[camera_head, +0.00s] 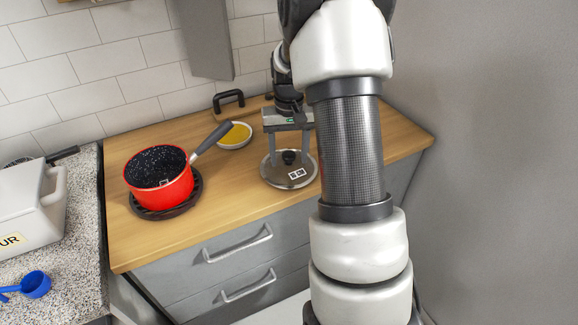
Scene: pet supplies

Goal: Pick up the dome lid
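The dome lid (283,180) is a round, grey, see-through lid with a rim and a black knob (289,156). It lies on the wooden counter, right of the red pot, with a small white square-patterned label on it. My gripper (290,162) points down over the lid. Its two fingers are spread apart, one on each side of the knob, with a gap to it visible. The fingertips are low near the lid's top; I cannot tell whether they touch it.
A red pot (160,180) with a grey handle stands on a dark trivet (164,212) at the left. A bowl (235,136) with yellow contents and a black handle (229,98) are behind. A white box (28,215) and blue scoop (36,284) are far left. The counter front is clear.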

